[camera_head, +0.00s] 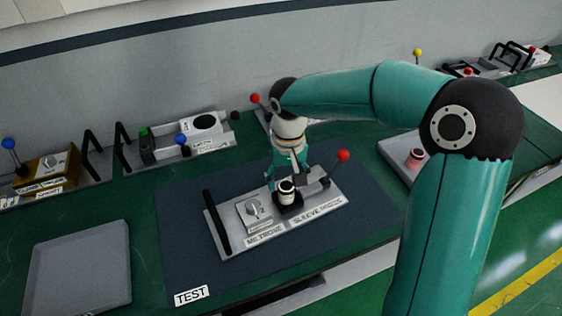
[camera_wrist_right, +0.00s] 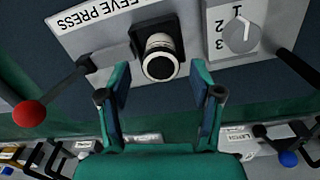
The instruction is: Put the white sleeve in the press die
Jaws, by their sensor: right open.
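The white sleeve (camera_head: 287,191) stands in the black press die (camera_head: 290,208) on the sleeve press plate (camera_head: 330,211). In the right wrist view the sleeve (camera_wrist_right: 159,58) is a white ring with a dark opening, over the black square die (camera_wrist_right: 176,32). How deep it sits I cannot tell. My right gripper (camera_head: 286,184) is just above and around the sleeve from behind. In the wrist view my right gripper (camera_wrist_right: 161,72) has its fingers apart, one on each side of the sleeve, with gaps. My left gripper is not in view.
A red-ball lever (camera_head: 343,156) stands right of the die, and a dial (camera_head: 254,208) is to its left. An empty grey tray (camera_head: 80,268) lies at front left. A pink part (camera_head: 415,158) sits on a tray at right. Other fixtures line the back wall.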

